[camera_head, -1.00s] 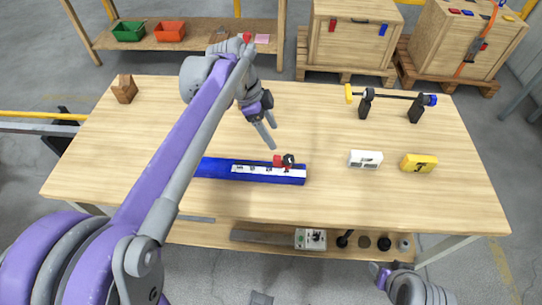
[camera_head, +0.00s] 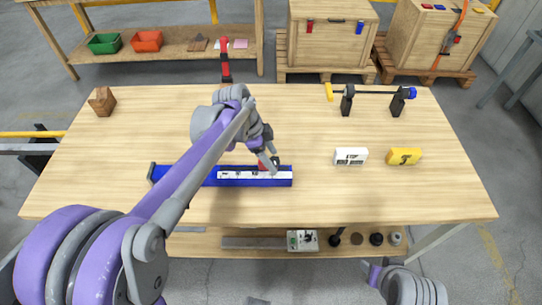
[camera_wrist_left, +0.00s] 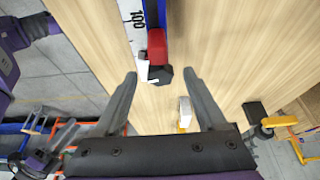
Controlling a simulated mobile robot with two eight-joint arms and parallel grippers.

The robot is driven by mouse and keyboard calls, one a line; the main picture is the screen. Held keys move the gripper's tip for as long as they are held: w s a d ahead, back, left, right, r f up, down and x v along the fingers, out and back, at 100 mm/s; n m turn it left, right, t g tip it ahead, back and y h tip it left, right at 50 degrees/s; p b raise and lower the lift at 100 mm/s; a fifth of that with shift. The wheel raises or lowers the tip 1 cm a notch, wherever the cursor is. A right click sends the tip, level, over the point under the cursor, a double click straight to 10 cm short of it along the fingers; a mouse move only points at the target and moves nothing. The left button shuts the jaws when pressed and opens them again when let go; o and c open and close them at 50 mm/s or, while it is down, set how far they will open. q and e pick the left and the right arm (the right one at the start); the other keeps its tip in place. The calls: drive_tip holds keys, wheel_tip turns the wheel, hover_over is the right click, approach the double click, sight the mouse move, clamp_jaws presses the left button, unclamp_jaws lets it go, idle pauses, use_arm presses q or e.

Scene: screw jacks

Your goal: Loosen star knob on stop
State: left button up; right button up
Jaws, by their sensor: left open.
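The stop is a small red block (camera_head: 263,167) on a blue rail with a white scale (camera_head: 285,182), near the rail's right end. Its black star knob (camera_head: 275,161) is partly hidden behind my left gripper (camera_head: 270,158). In the left wrist view the red stop (camera_wrist_left: 157,42) and the black knob (camera_wrist_left: 160,74) lie ahead. My left gripper (camera_wrist_left: 159,76) is open there, with the knob between the fingertip lines and no visible contact. My right gripper (camera_head: 375,272) is low at the bottom right, in front of the table; its jaws are too small to read.
A white block (camera_head: 350,156) and a yellow block (camera_head: 404,156) lie right of the rail. A black bar on two stands (camera_head: 375,93) is at the back right, a wooden block (camera_head: 102,100) at the back left. The table front (camera_head: 340,205) is clear.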

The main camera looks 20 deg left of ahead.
use_arm(q)
clamp_jaws()
drive_tip(key=shift+s+n+t+y+p, duration=0.15)
drive_tip(key=shift+n+t+y, duration=0.2)
drive_tip(key=shift+n, duration=0.8)
drive_tip(key=shift+n+t+y+p, duration=0.15)
drive_tip(key=shift+n+t, duration=0.3)
drive_tip(key=shift+n, duration=0.7)
unclamp_jaws()
drive_tip(key=p+v, duration=0.1)
drive_tip(key=v, duration=0.9)
drive_tip(key=shift+r, duration=0.35)
drive_tip(key=shift+s+a, duration=0.1)
